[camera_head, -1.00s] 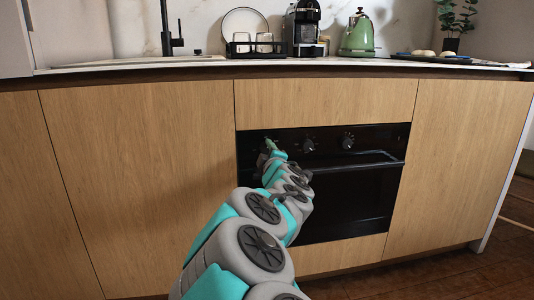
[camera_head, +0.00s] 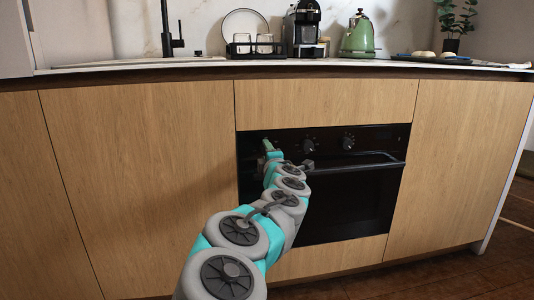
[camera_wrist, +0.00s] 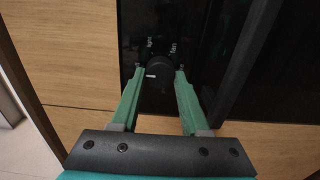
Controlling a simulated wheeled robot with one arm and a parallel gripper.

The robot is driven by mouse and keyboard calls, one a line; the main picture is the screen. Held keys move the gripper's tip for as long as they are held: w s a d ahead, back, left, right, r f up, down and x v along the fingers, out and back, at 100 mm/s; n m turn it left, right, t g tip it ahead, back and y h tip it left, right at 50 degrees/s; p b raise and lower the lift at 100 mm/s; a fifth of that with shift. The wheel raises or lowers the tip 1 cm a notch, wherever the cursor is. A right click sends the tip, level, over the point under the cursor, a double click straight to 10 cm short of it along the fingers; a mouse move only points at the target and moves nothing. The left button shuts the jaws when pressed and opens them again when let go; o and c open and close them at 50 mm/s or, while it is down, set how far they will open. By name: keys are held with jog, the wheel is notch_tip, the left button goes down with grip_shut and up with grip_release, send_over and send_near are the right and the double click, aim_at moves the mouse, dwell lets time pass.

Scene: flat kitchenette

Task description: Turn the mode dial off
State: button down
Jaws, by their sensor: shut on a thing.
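The mode dial (camera_wrist: 154,72) is a round black knob with a light mark, on the black oven panel in the wrist view. Printed words, apparently "light" and "fan", show beside it. My gripper (camera_wrist: 160,74) has its two green fingers on either side of the dial and is shut on it. In the head view, my gripper (camera_head: 268,147) is at the left end of the oven's control panel and hides the dial there.
Two more knobs, a middle one (camera_head: 308,145) and a right one (camera_head: 347,141), sit on the panel. The oven door handle (camera_head: 355,165) juts out below them. Wooden cabinet fronts (camera_head: 140,180) surround the oven. The counter above holds a green kettle (camera_head: 358,38).

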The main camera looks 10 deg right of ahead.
jog(key=shift+a, duration=0.1)
jog(key=shift+c, duration=2)
grip_release()
jog(key=s, duration=0.7)
jog(key=shift+s, duration=0.4)
